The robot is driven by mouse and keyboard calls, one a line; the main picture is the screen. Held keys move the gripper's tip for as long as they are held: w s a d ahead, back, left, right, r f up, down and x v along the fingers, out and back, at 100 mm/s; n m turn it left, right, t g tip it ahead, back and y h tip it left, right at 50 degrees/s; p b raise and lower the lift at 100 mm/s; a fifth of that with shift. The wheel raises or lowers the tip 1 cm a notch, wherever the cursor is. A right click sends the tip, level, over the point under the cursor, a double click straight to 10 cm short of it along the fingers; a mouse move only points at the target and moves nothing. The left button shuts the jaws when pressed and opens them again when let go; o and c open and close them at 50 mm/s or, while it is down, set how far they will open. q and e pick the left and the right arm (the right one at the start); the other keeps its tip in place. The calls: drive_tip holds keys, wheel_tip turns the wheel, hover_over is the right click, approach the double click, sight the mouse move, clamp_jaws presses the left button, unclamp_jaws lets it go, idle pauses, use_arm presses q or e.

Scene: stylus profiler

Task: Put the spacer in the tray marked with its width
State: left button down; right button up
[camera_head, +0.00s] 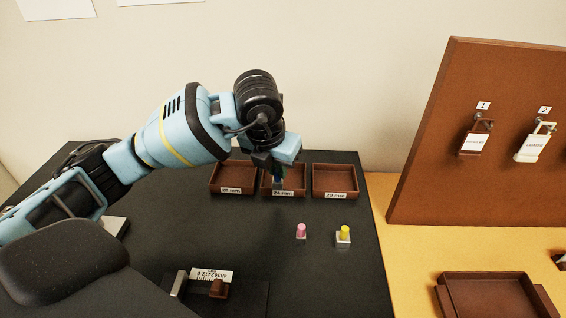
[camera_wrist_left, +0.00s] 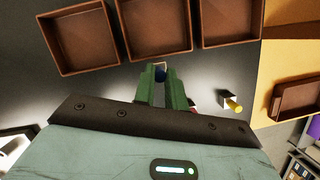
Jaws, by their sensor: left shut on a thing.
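My left gripper (camera_head: 278,180) points down over the front of the middle tray (camera_head: 297,189). It is shut on a small blue thing, which seems to be the spacer (camera_wrist_left: 159,69), between the green fingers (camera_wrist_left: 161,88) in the wrist view. The fingers hide most of it. Three brown open trays stand in a row at the back. The left tray's label (camera_head: 231,190) seems to read 28 mm, the middle one's (camera_head: 283,193) 24 mm, and the right one's (camera_head: 335,195) 20 mm. The trays look empty where visible. My right gripper is not in view.
A pink-topped piece (camera_head: 301,231) and a yellow-topped piece (camera_head: 343,235) stand in front of the trays. A measuring device with a printed label (camera_head: 212,275) lies at the front.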

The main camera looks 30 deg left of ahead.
use_arm(q)
drive_tip(key=w, duration=0.1)
drive_tip(key=w+a, duration=0.1)
drive_tip(key=w, duration=0.3)
drive_tip(key=shift+w+a+f, duration=0.2)
drive_tip(key=shift+a, duration=0.1)
drive_tip(key=shift+w, duration=0.1)
drive_tip(key=shift+s+x, duration=0.1)
drive_tip(key=shift+x, duration=0.8)
drive_tip(key=shift+s+x, duration=0.15)
drive_tip(key=shift+x, duration=0.75)
drive_tip(key=shift+f, duration=0.2)
drive_tip(key=c, duration=1.5)
unclamp_jaws()
drive_tip(key=shift+a+f, duration=0.1)
drive_tip(key=shift+o, duration=0.2)
drive_tip(key=v, duration=1.2)
drive_tip(key=shift+p, duration=0.45)
